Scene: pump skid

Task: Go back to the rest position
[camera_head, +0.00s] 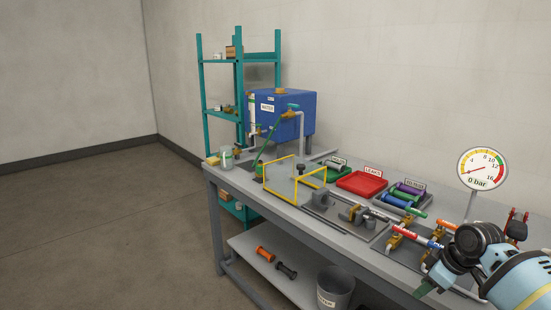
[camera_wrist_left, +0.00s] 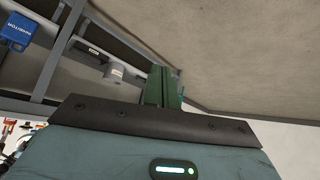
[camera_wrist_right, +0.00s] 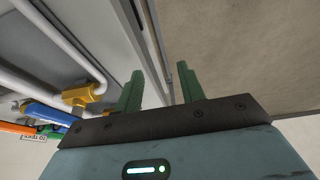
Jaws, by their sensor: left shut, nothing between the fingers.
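My right gripper (camera_wrist_right: 160,88) is open in the right wrist view. Its two green fingers stand apart with nothing between them. In the head view my right arm comes in at the lower right, and a green fingertip (camera_head: 425,288) shows beside the front edge of the bench (camera_head: 290,222). My left gripper (camera_wrist_left: 162,85) shows only in the left wrist view. Its green fingers are together and empty. My left arm is not seen in the head view.
The bench holds a blue water tank (camera_head: 290,113), a red tray (camera_head: 362,183), a yellow frame (camera_head: 280,192) and pipes with brass fittings. A gauge (camera_head: 482,170) reads about 0 bar. A grey bucket (camera_head: 335,288) stands below. The floor (camera_head: 90,230) at left is clear.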

